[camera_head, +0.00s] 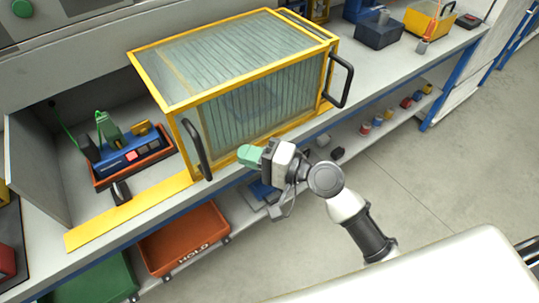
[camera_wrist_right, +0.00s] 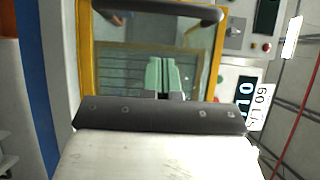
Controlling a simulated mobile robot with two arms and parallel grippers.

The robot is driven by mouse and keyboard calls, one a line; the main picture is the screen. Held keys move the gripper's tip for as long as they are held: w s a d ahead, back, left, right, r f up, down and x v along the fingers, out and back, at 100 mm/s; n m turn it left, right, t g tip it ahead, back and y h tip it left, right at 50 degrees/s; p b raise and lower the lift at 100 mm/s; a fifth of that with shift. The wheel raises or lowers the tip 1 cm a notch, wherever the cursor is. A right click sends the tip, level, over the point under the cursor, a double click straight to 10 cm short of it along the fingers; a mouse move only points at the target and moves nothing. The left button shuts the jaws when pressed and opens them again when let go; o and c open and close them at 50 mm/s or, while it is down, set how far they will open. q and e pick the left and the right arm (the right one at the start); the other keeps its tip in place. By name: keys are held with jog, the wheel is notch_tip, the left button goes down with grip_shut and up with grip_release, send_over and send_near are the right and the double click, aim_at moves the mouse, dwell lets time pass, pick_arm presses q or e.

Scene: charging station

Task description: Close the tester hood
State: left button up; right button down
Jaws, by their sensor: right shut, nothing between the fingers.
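The tester hood (camera_head: 235,75) is a clear box with a yellow frame and two black handles, one at its near left corner (camera_head: 196,150) and one at its right end (camera_head: 341,80). It stands on the bench to the right of an uncovered bay holding a blue fixture (camera_head: 130,152) in an orange tray. My right gripper (camera_head: 247,155) has green fingers, shut and empty, in front of the hood's lower front, right of the near left handle. In the right wrist view the gripper (camera_wrist_right: 161,75) points at the hood's clear panel (camera_wrist_right: 120,72), below a black handle (camera_wrist_right: 160,10). My left gripper is not in view.
A yellow strip (camera_head: 130,212) runs along the bench front. An orange bin (camera_head: 185,240) marked HOLD and a green bin (camera_head: 95,280) sit below. Dark and yellow boxes (camera_head: 380,30) stand at the back right. The floor at right is clear.

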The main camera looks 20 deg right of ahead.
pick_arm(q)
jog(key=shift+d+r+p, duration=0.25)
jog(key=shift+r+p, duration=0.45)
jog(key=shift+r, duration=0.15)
pick_arm(e)
jog(key=a, duration=0.5)
jog(key=shift+w+a, duration=0.3)
jog(key=shift+f, duration=0.1)
